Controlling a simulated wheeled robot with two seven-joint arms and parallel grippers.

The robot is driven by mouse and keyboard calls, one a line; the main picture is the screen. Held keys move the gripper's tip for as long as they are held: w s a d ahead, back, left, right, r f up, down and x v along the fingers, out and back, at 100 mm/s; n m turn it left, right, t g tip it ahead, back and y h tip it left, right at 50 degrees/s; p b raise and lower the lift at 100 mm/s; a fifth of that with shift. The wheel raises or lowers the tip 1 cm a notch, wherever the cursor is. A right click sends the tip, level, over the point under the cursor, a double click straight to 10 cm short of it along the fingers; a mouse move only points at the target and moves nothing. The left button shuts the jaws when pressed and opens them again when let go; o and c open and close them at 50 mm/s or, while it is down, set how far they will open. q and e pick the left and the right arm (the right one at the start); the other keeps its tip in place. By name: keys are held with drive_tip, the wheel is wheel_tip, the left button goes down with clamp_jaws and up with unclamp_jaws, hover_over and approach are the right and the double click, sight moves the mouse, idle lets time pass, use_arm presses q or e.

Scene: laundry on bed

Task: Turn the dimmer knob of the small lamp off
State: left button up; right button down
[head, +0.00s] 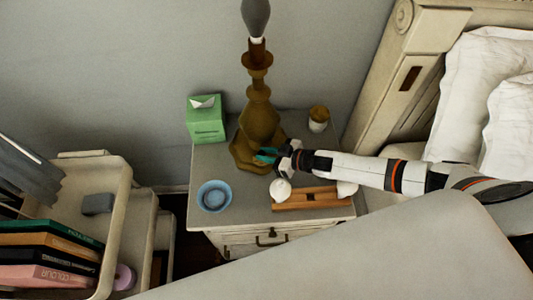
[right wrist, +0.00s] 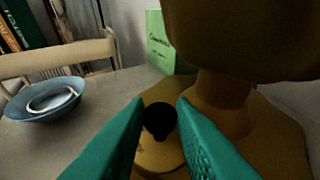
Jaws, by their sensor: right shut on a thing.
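The small lamp (head: 260,120) is a brown turned column on a wide faceted base, with a grey bulb-like top, upright on the bedside table (head: 228,170). Its dimmer knob (right wrist: 159,120) is a dark round knob low on the base, seen in the right wrist view. My right gripper (head: 266,156) reaches the base from the right in the head view. Its teal fingertips (right wrist: 160,108) are on either side of the knob, and the gripper is shut on it. The knob is hidden in the head view. My left gripper is not in view.
A small jar (head: 318,118) is at the back right. A wooden holder (head: 312,198) with white round pieces lies below my right gripper. A cart with books (head: 50,255) stands left.

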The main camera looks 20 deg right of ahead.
drive_tip(key=shift+w+d+f+n+g+y+b, duration=0.1)
drive_tip(key=shift+w+n+g+y+b, duration=0.05)
drive_tip(key=shift+n+g+y+b, duration=0.3)
drive_tip(key=shift+w+d+n+g+y+b, duration=0.15)
drive_tip(key=shift+n+g+y+b, duration=0.1)
drive_tip(key=shift+n+g+b, duration=0.3)
drive_tip(key=n+g+b, duration=0.1)
drive_tip(key=n+g+y+b, duration=0.1)
drive_tip(key=n+g, duration=0.1)
drive_tip(key=shift+w+f+y, duration=0.1)
drive_tip(key=shift+w+y, duration=0.1)
drive_tip(key=shift+y, duration=0.1)
drive_tip(key=n+g+b, duration=0.3)
drive_tip(key=shift+w+g+y+b, duration=0.15)
drive_tip(key=shift+g+y+b, duration=0.15)
drive_tip(key=shift+y+b, duration=0.1)
drive_tip(key=shift+n+g+b, duration=0.3)
drive_tip(key=shift+n+g, duration=0.1)
drive_tip(key=shift+r, duration=0.2)
drive_tip(key=c, duration=1.3)
unclamp_jaws()
drive_tip(key=shift+d, duration=0.1)
